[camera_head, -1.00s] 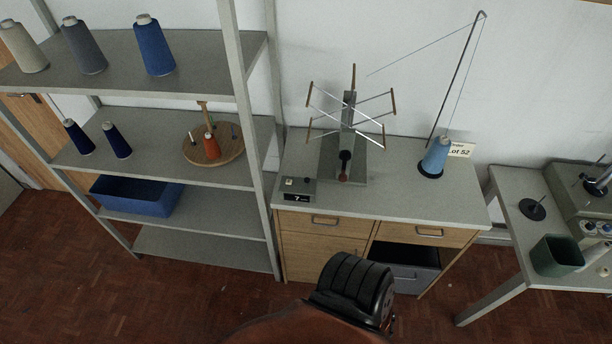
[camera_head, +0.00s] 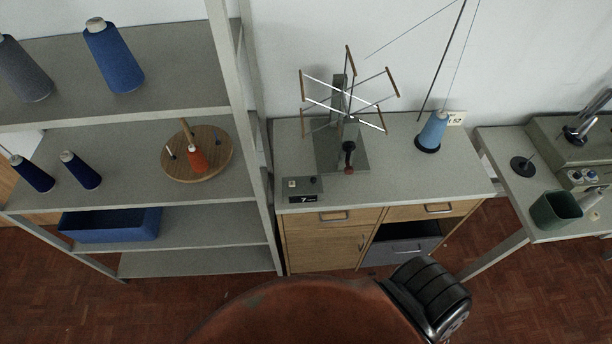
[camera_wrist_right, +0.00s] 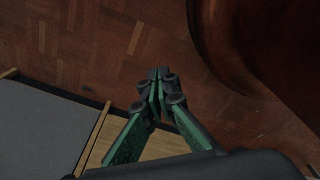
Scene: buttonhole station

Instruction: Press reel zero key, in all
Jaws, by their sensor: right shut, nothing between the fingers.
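The yarn reel (camera_head: 345,100), with its crossed arms and wooden pegs, stands on a grey base on the cabinet top. A small dark counter box (camera_head: 303,188) sits left of it, near the front edge. Its display (camera_head: 303,199) seems to read 7. A pale key (camera_head: 292,184) shows on its upper face, with a small dark part to its right. My right gripper (camera_wrist_right: 158,82) is shut and empty in the right wrist view, over the floor beside the cabinet front, apart from the box. Neither gripper shows in the head view.
The grey cabinet top (camera_head: 400,185) also carries a light blue yarn cone (camera_head: 432,132) below a thin pole. A shelf rack (camera_head: 150,130) with cones and a blue bin (camera_head: 110,225) stands at left. A side table with a green cup (camera_head: 555,210) is at right.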

